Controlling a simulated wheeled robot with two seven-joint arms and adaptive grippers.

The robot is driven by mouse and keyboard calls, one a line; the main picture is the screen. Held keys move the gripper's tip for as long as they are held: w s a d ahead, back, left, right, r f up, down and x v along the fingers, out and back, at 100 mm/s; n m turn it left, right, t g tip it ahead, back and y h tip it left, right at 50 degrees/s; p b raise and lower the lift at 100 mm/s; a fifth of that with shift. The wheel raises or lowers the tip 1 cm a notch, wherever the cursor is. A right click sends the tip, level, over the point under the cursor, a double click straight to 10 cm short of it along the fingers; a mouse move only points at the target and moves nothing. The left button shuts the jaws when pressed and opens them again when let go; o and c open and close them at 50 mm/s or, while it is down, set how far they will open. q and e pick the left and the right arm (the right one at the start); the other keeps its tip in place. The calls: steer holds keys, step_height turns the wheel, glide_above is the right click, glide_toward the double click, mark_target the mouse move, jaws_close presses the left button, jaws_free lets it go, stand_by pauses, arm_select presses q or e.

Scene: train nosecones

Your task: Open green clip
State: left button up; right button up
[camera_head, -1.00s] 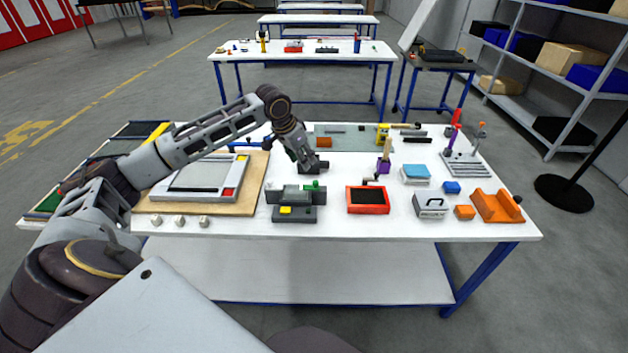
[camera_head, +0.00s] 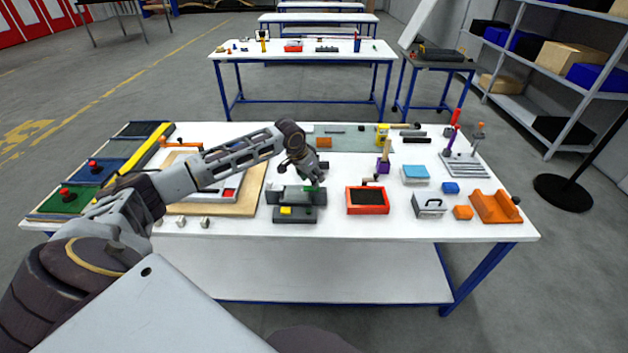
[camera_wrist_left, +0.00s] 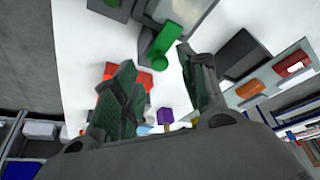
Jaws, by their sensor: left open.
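The green clip (camera_head: 312,188) is a small green piece at the right end of a dark grey fixture (camera_head: 290,196) near the table's front edge. In the left wrist view the green clip (camera_wrist_left: 167,40) has a round end and a block-like part, against the grey fixture (camera_wrist_left: 147,15). My left gripper (camera_head: 304,176) is just behind and above the fixture. In the left wrist view the fingers of my left gripper (camera_wrist_left: 156,59) are spread and empty, with the clip just beyond and between the tips. Contact cannot be told. My right gripper is not in view.
A yellow piece (camera_head: 286,210) is on the fixture's front base. A red tray (camera_head: 367,201) stands to the right, and a wooden board (camera_head: 252,195) lies to the left. A purple block (camera_head: 384,167) and orange cradle (camera_head: 495,206) are farther right. The front edge strip is mostly clear.

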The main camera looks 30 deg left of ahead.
arm_select(q)
steer(key=shift+x, duration=1.45)
jaws_close()
